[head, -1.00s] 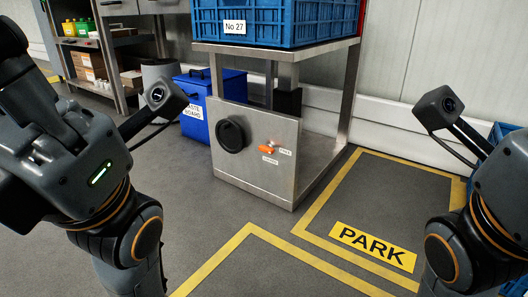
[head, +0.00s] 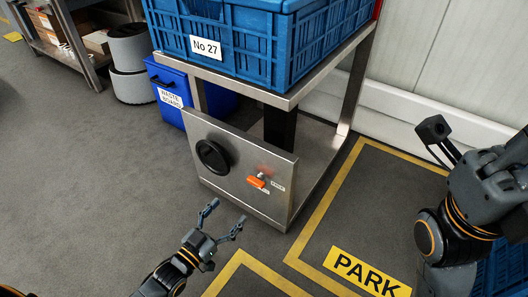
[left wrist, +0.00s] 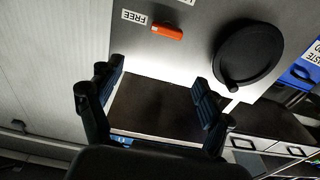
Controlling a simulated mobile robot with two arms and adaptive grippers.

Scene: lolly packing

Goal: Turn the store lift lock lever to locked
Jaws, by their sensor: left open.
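The orange lock lever (head: 257,182) sits on the steel front panel of the store lift (head: 215,182), right of a black round handwheel (head: 213,157). A FREE label (head: 278,185) is right of the lever. A smaller label below it is too small to read. My left gripper (head: 224,214) is open and empty, below and left of the lever and apart from it. The left wrist view shows the lever (left wrist: 167,32) beyond the open fingers (left wrist: 156,82), close to the FREE label (left wrist: 135,17). My right gripper is not in view; only its arm shows.
A blue crate (head: 205,48) marked No 27 stands on top of the lift. A blue waste board bin (head: 170,97) stands behind its left side. A yellow-lined PARK area (head: 366,272) is at the right. The floor left of the lift is clear.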

